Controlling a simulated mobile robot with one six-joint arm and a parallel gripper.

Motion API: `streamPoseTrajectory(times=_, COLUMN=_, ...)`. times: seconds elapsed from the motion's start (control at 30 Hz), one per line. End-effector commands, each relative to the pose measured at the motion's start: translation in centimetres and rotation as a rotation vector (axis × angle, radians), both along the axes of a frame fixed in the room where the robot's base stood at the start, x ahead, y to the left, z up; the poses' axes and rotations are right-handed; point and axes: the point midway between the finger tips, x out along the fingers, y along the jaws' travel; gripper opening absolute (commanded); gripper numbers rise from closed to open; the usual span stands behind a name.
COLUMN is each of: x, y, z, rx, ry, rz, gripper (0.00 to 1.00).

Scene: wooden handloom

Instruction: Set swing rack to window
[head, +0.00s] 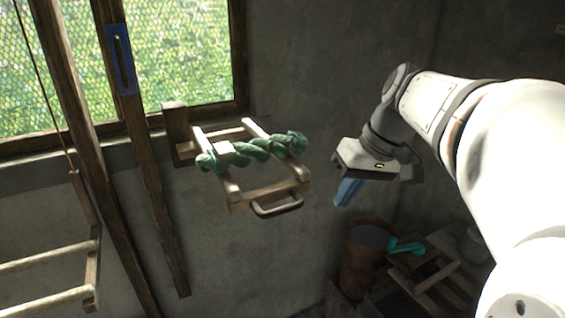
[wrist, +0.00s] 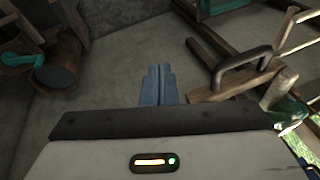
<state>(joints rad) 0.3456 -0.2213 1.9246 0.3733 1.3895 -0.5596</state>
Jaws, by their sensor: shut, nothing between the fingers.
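The swing rack (head: 270,192) is a pale wooden frame that juts from a wooden bracket on the wall beside the window (head: 180,60). A green twisted skein (head: 255,152) lies across its rails. A dark curved handle (head: 277,206) is on its front bar; the handle also shows in the wrist view (wrist: 240,62), at the upper right. My gripper (head: 347,192) has blue fingers, shut and empty, to the right of the rack and apart from the handle. In the wrist view the fingers (wrist: 158,84) point ahead, left of the handle.
A brown bucket (head: 366,262) with a dark surface inside stands below right, near a teal-handled tool (head: 405,246) and a wooden stool or rack (head: 440,270). Dark upright posts (head: 150,190) and a wooden frame (head: 50,262) are at left. The wall between rack and gripper is clear.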

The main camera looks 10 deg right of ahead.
Motion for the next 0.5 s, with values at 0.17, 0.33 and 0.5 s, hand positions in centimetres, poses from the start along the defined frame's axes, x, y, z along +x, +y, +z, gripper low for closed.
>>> streamPoseTrajectory(times=0.17, x=3.9, y=-4.2, z=4.7, rx=0.147, ry=-0.083, rz=0.137, gripper=0.0)
streamPoseTrajectory(times=0.33, x=5.1, y=-6.4, z=7.3, rx=0.213, ry=-0.153, rz=0.232, gripper=0.0)
streamPoseTrajectory(times=0.5, x=5.3, y=-6.9, z=7.9, rx=0.226, ry=-0.173, rz=0.259, gripper=0.0)
